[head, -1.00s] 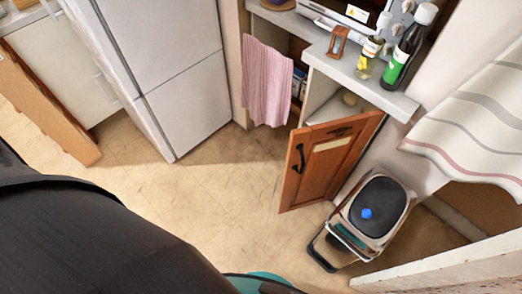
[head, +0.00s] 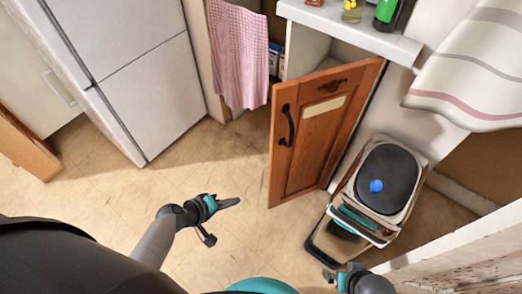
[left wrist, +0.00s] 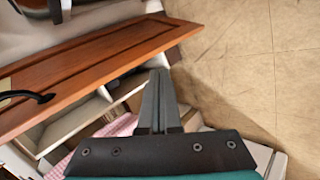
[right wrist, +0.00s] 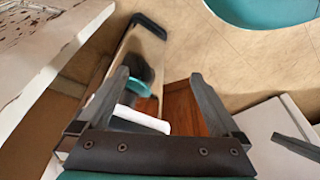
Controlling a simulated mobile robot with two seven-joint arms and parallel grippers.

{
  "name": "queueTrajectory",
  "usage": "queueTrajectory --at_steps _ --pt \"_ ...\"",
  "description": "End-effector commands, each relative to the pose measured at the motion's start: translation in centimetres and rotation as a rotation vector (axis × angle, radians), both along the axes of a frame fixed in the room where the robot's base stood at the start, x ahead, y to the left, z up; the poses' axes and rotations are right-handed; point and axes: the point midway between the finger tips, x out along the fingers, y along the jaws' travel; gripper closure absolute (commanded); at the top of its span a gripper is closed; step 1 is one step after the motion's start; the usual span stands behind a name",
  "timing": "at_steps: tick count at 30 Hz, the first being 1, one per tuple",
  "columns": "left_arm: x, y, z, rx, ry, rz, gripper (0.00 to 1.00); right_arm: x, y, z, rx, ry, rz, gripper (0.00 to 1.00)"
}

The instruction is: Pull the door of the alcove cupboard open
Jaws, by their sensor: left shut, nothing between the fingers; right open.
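The brown wooden door (head: 310,150) of the alcove cupboard stands open, swung out from the cupboard under the grey worktop. Its black handle (head: 287,126) is near the left edge, and part of the cupboard's inside (head: 308,52) shows behind it. My left gripper (head: 236,202) is shut and empty, low to the left of the door and apart from it. In the left wrist view the shut fingers (left wrist: 157,75) point past the door (left wrist: 90,65), with the handle (left wrist: 35,96) at far left.
A white fridge (head: 155,85) is at left, and a pink cloth (head: 238,55) hangs beside the cupboard. Bottles stand on the worktop (head: 350,30). Floor left of the door is clear.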

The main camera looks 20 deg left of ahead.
Motion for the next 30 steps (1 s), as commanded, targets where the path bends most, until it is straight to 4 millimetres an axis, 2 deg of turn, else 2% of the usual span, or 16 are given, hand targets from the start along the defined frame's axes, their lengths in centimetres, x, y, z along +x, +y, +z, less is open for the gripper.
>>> queueTrajectory --at_steps 1,2,6,10,15,18,23,30 --pt "1.8 0.3 0.0 -0.055 -0.056 0.027 1.00 0.7 0.1 -0.5 0.003 -0.018 -0.001 0.00" --pt "2.7 0.5 0.6 -0.090 -0.087 0.041 1.00 1.0 0.1 -0.2 0.003 -0.025 -0.002 0.00" --pt "6.4 1.3 4.3 -0.251 -0.245 0.090 1.00 2.0 0.2 1.2 0.007 -0.057 -0.005 0.00" --pt "8.6 2.2 8.1 -0.378 -0.389 0.106 1.00 2.2 0.2 2.5 0.010 -0.082 -0.007 0.00" --pt "9.6 3.1 11.9 -0.486 -0.518 0.104 1.00 2.1 0.1 4.1 0.011 -0.102 -0.010 0.00" --pt "9.8 3.3 13.1 -0.513 -0.554 0.102 1.00 2.0 0.1 4.6 0.012 -0.107 -0.009 0.00" --pt "10.7 2.9 13.7 -0.526 -0.565 0.099 1.00 2.0 0.1 5.2 0.012 -0.115 -0.009 0.00" --pt "14.7 0.6 13.6 -0.524 -0.564 0.100 1.00 1.9 0.1 6.7 0.016 -0.139 -0.010 0.00"
